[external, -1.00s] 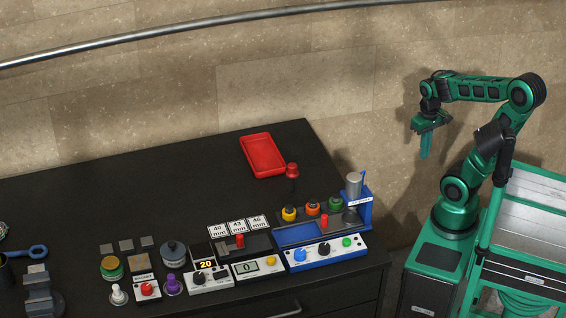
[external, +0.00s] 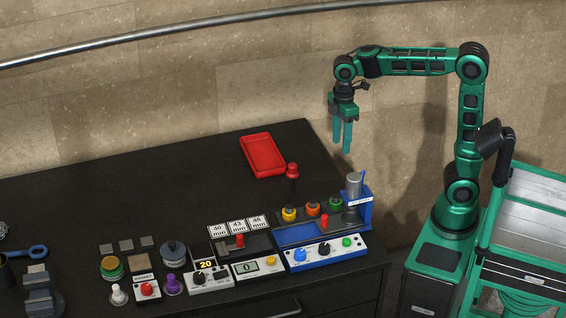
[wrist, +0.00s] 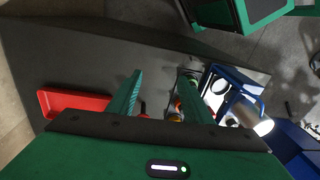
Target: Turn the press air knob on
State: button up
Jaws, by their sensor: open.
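The blue press (external: 368,210) stands near the table's right end, with a grey cylinder on top and a blue lever. Its front panel (external: 322,252) carries a blue knob (external: 300,254), a black knob (external: 324,249) and a green button (external: 347,242). I cannot tell from labels which is the air knob, or its setting. My gripper (external: 342,148) is open and empty, pointing down high above the table's right end, above the press. In the wrist view, my open fingers (wrist: 160,75) show with the blue press frame (wrist: 225,78) to their right; the panel knobs are not clear there.
A red tray (external: 263,155) lies at the back of the table. A red-topped knob (external: 292,170) stands beside it. Yellow, orange and green knobs (external: 313,208) line the press's back. Other control boxes (external: 208,278) fill the front edge to the left. The middle-left tabletop is clear.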

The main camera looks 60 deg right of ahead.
jog(key=w+a+r+n, duration=0.1)
jog(key=a+n, duration=0.2)
jog(key=a, duration=0.3)
jog(key=w+a+n, duration=0.2)
jog(key=a, duration=0.4)
jog(key=n+h, duration=0.2)
jog(key=n, duration=1.2)
send_near(299, 252)
jog(key=shift+y, duration=0.3)
jog(key=f, duration=0.5)
jog(key=d+f, duration=0.1)
jog(key=f, duration=0.2)
jog(key=shift+s+f, duration=0.1)
jog(key=shift+f, duration=0.25)
jog(key=shift+c, duration=0.7)
jog(key=c, duration=0.9)
